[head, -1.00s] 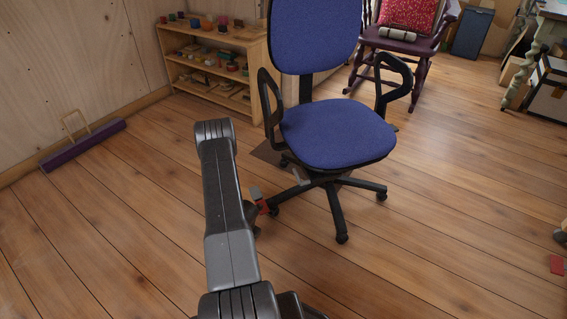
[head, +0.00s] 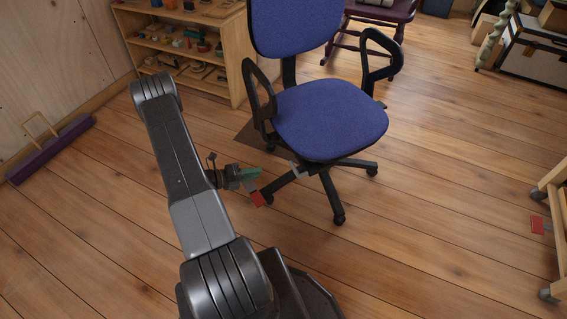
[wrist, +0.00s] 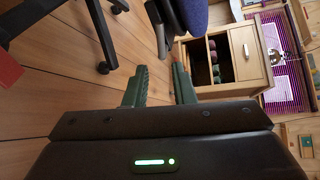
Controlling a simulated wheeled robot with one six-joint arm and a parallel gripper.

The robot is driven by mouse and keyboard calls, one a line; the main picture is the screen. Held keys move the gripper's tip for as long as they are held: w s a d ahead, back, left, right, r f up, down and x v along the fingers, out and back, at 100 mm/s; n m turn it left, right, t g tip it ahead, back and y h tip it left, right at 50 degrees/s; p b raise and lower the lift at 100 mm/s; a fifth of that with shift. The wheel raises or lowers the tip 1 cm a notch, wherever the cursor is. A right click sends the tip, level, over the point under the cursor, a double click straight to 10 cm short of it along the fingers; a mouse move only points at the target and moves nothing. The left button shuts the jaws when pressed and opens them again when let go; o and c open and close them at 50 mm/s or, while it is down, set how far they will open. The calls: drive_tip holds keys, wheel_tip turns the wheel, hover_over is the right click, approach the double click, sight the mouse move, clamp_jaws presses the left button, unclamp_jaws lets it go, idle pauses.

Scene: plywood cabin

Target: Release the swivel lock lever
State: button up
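A blue office chair (head: 330,118) with a black star base stands at the middle of the head view. A small pale grey piece (head: 298,168) shows under its seat; I cannot tell whether this is the swivel lock lever. My gripper (head: 250,174) is left of the chair, low beside its base, and seems apart from it. In the wrist view my gripper (wrist: 160,66) has two green fingers spread with a gap and nothing held between them. The chair's seat (wrist: 192,12) and a caster (wrist: 103,67) show beyond the fingers.
A flat red piece (head: 258,199) is by the chair's nearest left caster. Another red piece (head: 537,225) is near a wooden stand (head: 553,197) at right. Shelves (head: 190,65) stand behind left. A purple bar (head: 52,148) lies by the wall. The right floor is mostly clear.

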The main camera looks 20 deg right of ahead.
drive_tip(key=b+x, duration=0.2)
drive_tip(key=x, duration=1.1)
drive_tip(key=shift+d, duration=0.3)
drive_tip(key=shift+f, duration=0.1)
drive_tip(key=shift+c, duration=0.4)
clamp_jaws()
